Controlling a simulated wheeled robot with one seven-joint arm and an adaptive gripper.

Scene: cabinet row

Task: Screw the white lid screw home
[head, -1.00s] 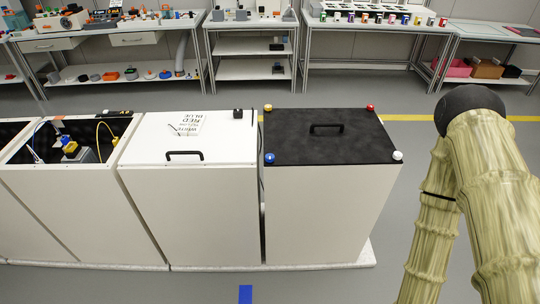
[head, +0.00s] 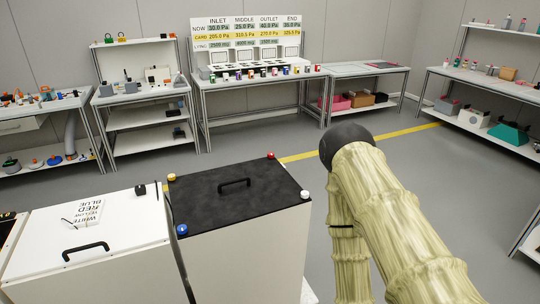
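The white lid screw (head: 305,195) stands at the right front corner of a black cabinet lid (head: 215,200). The lid's other corners hold a blue screw (head: 182,230), a red screw (head: 271,156) and a yellow screw (head: 172,177). I cannot tell how far any screw is turned in. My arm rises at the right of the head view, close to the cabinet's right side. My gripper is not in view.
A white lid (head: 85,225) with a black handle and a printed sheet (head: 88,213) lies on the cabinet to the left. Benches with jars, a board of figures (head: 250,38) and bins stand behind. Grey floor is clear to the right.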

